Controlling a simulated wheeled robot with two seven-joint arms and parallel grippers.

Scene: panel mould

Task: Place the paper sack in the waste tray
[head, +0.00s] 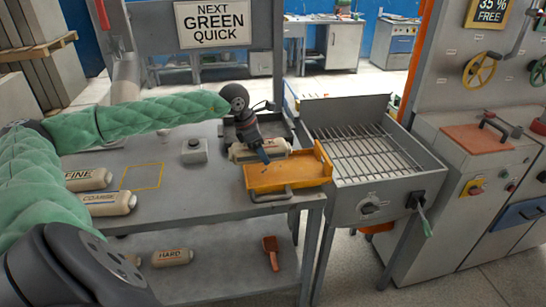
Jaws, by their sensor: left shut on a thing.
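A cream paper sack (240,153) with dark lettering lies level at the back side of a yellow-orange tray (290,180) with a front handle. My left gripper (262,150) comes down over the sack from behind and is shut on it; a finger crosses its front face. Part of the sack is hidden by the gripper. I cannot tell whether the sack touches the tray's floor or hangs just above it. My right gripper is not in view.
Sacks marked FINE (88,180) and COARSE (108,203) lie at the bench's left. A small grey block (194,151) and a yellow outline (142,177) are mid-bench. A dark tray (284,127) stands behind. A wire-rack unit (370,155) adjoins the right. The lower shelf holds a HARD sack (172,257) and a brush (271,252).

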